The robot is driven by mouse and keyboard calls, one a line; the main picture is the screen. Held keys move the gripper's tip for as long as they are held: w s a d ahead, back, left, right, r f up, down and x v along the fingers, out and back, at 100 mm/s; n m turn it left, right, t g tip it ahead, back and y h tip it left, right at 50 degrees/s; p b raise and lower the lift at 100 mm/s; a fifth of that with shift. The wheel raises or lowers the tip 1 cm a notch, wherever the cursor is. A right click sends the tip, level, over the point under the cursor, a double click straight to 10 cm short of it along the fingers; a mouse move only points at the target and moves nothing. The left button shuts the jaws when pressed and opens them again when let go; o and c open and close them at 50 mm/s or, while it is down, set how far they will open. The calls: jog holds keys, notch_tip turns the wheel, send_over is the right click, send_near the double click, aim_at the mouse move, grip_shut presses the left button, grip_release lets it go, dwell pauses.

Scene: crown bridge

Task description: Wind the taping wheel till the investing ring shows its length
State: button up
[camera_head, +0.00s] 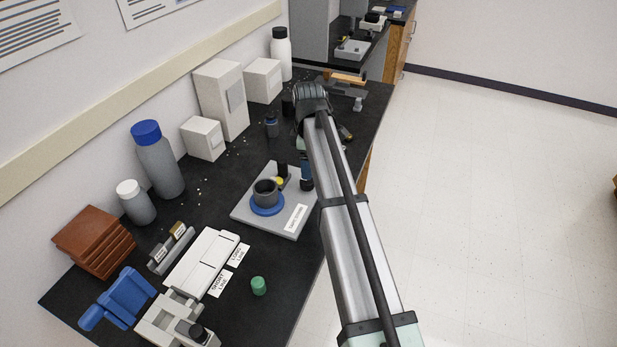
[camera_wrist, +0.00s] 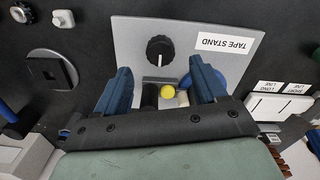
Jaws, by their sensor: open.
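The tape stand (camera_head: 252,218) is a grey plate with a "TAPE STAND" label. On it, a dark grey cylinder (camera_head: 265,188), likely the investing ring, stands upright on a blue disc (camera_head: 266,208). A yellow part (camera_head: 280,181) sits beside it. In the wrist view the plate (camera_wrist: 135,32) carries a black knob (camera_wrist: 159,50) with a white mark. My gripper (camera_wrist: 160,65) is open, its blue fingers spread to either side of the knob and apart from it. The blue disc (camera_wrist: 214,76) is partly hidden behind the right finger. I cannot see any length shown on the ring.
Bottles (camera_head: 158,165) and white boxes (camera_head: 220,100) line the wall.

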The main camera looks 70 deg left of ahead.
aim_at(307, 183)
jog(key=shift+f, duration=3.1)
jog(key=c, duration=1.1)
